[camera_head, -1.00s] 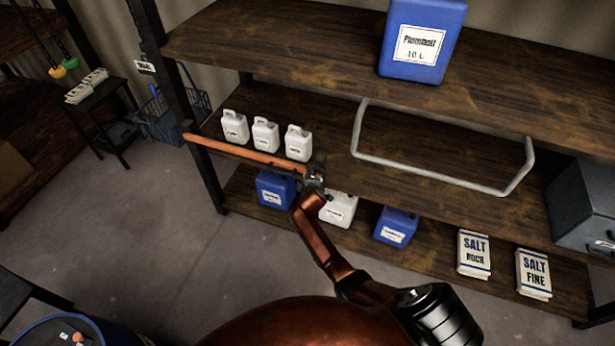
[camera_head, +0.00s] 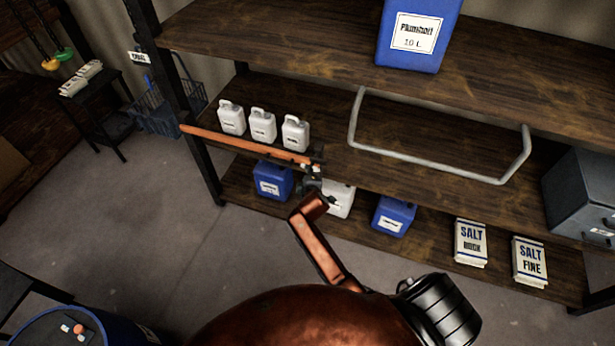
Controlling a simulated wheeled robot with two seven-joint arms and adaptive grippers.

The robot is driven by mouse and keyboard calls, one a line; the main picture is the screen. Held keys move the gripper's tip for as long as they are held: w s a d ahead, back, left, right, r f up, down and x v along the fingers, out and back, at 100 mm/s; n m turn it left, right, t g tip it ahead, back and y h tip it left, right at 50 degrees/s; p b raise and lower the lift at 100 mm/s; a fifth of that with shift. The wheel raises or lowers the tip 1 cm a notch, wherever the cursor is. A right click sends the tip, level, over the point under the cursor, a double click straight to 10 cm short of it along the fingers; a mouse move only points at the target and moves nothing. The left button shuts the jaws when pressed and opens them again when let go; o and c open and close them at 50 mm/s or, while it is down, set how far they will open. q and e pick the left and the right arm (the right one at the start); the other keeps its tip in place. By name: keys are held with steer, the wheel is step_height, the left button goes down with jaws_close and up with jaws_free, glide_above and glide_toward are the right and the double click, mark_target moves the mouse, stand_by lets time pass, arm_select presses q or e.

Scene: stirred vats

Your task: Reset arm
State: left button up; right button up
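My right gripper (camera_head: 316,170) is small and dark in the middle of the picture, at the end of my copper-coloured arm. It is at the right end of a long orange-brown rod (camera_head: 245,145). The rod runs along the front edge of the middle shelf, its left end near the left shelf post. I cannot tell whether the fingers are closed on the rod or only beside it. My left gripper is not in view.
The dark wooden shelf unit (camera_head: 280,50) holds a large blue canister (camera_head: 415,55), white jugs (camera_head: 263,126), lower canisters (camera_head: 394,215) and salt packs (camera_head: 470,243). A grey bent bar (camera_head: 430,165) is at the middle shelf. A blue drum (camera_head: 40,332) stands at lower left. The left floor has free room.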

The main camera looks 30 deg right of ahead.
steer(key=shift+s+a+r, duration=0.15)
steer(key=shift+s+r, duration=0.15)
steer(key=shift+s, duration=0.15)
steer(key=s+a+f+m+g+y+b, duration=0.1)
steer(key=s+f+g+b, duration=0.15)
steer(key=s+f, duration=0.85)
steer(key=s+a+f+m+g+y+b, duration=0.1)
steer(key=s+f+b, duration=0.25)
steer(key=f, duration=1.45)
steer(key=s+a+f+m+g+y+b, duration=0.1)
steer(key=s+a+f+g+b, duration=0.15)
steer(key=s+f, duration=0.85)
steer(key=s+f+m+g+b, duration=0.2)
steer(key=s+f+m+b, duration=0.1)
steer(key=s+f, duration=1.1)
steer(key=s+f+m+g+y+b, duration=0.1)
steer(key=s+f+m+b, duration=0.2)
steer(key=s+f, duration=1.1)
steer(key=s+b, duration=0.3)
steer(key=s, duration=0.3)
steer(key=shift+s+d+f+g, duration=0.25)
steer(key=shift+s+f+g, duration=0.1)
steer(key=shift+s+g, duration=0.05)
steer(key=shift+c, duration=0.5)
